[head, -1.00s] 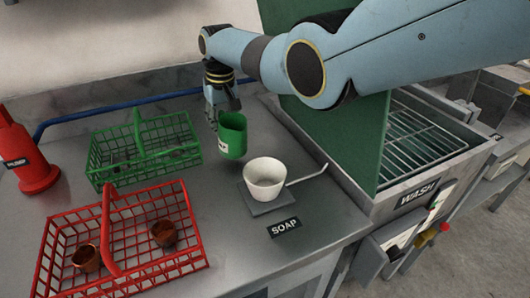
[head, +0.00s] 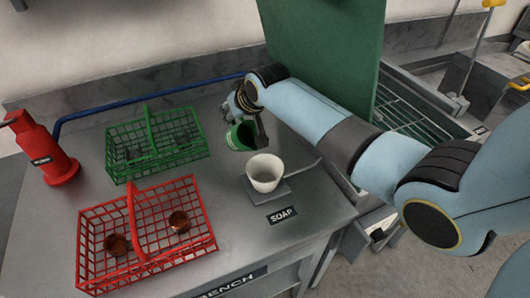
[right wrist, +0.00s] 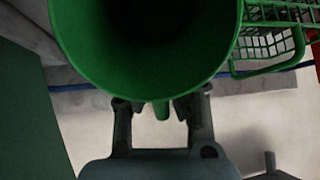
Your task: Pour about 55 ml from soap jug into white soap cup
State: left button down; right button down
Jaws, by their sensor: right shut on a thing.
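The green soap jug (head: 238,138) is tilted in the head view, its mouth toward the white soap cup (head: 265,180). It is just behind and left of the cup, apart from it. My right gripper (head: 246,112) is shut on the jug, behind and above the cup. In the right wrist view the jug's wide mouth (right wrist: 220,55) fills the top, and the gripper fingers (right wrist: 160,112) close around its handle. The jug's inside is dark, so its liquid level is hidden. The cup stands upright on a grey pad (head: 270,194). No stream is visible. My left gripper is not in view.
A green wire basket (head: 190,158) and a red wire basket (head: 205,240) with copper coils (head: 117,244) stand to the left. A red pump bottle (head: 50,150) is at far left. A green panel (head: 330,50) rises behind my right arm.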

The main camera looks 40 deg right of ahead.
aim_at(243, 121)
jog(key=shift+s+f+t+b, duration=0.1)
jog(key=shift+s+t+b, duration=0.35)
jog(key=shift+b, duration=0.45)
jog(key=shift+r+t+b, duration=0.25)
jog(key=shift+t+b, duration=0.3)
jog(key=shift+b, duration=0.2)
jog(key=shift+s+r+t+b, duration=0.15)
jog(key=shift+r+t+b, duration=0.15)
jog(key=shift+s+r, duration=0.1)
jog(key=shift+r, duration=0.05)
jog(key=shift+s+a+r+t+b, duration=0.1)
jog(key=shift+s+r+t+b, duration=0.75)
jog(key=shift+b, duration=1.15)
jog(key=shift+w+r+t, duration=0.1)
jog(key=shift+w+t, duration=0.1)
jog(key=shift+t, duration=0.15)
jog(key=shift+s+r+b, duration=0.2)
jog(key=shift+b, duration=0.5)
jog(key=shift+s+a+r+n+t+b, duration=0.15)
jog(key=shift+s+r+t+b, duration=0.15)
jog(key=shift+s+t, duration=0.3)
jog(key=shift+s+r+n+t+b, duration=0.15)
jog(key=shift+s+r+t+b, duration=0.2)
jog(key=shift+s, duration=0.35)
